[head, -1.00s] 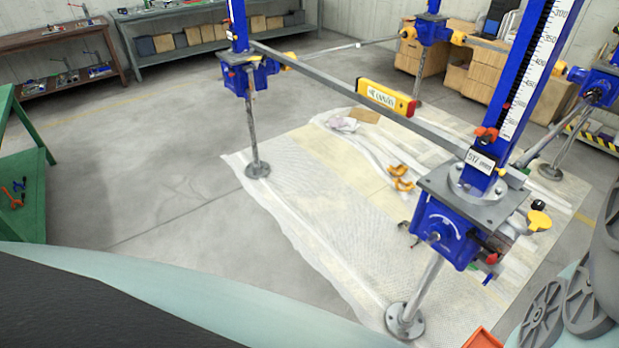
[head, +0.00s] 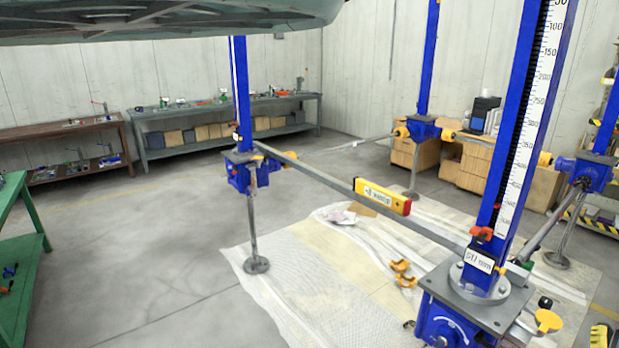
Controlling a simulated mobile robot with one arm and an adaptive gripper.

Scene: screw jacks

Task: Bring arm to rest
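My gripper and arm are not clearly visible in the head view. Blue screw jacks stand on the floor. The nearest jack (head: 503,150) is a tall blue post with a white scale on a blue gearbox (head: 445,325). Another jack (head: 241,90) stands at left centre on a round-footed leg. Two more stand at the back (head: 428,70) and at the far right (head: 585,173). A grey bar (head: 330,176) joins the left and near jacks. A yellow level (head: 383,197) rests on it.
A large pale-green underside (head: 170,22) with grey beams hangs across the upper left. A green table (head: 38,220) stands at the left edge. Benches (head: 222,105) and cardboard boxes (head: 478,170) line the back. Yellow parts (head: 402,272) lie on a white sheet (head: 310,290). The grey floor at left is clear.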

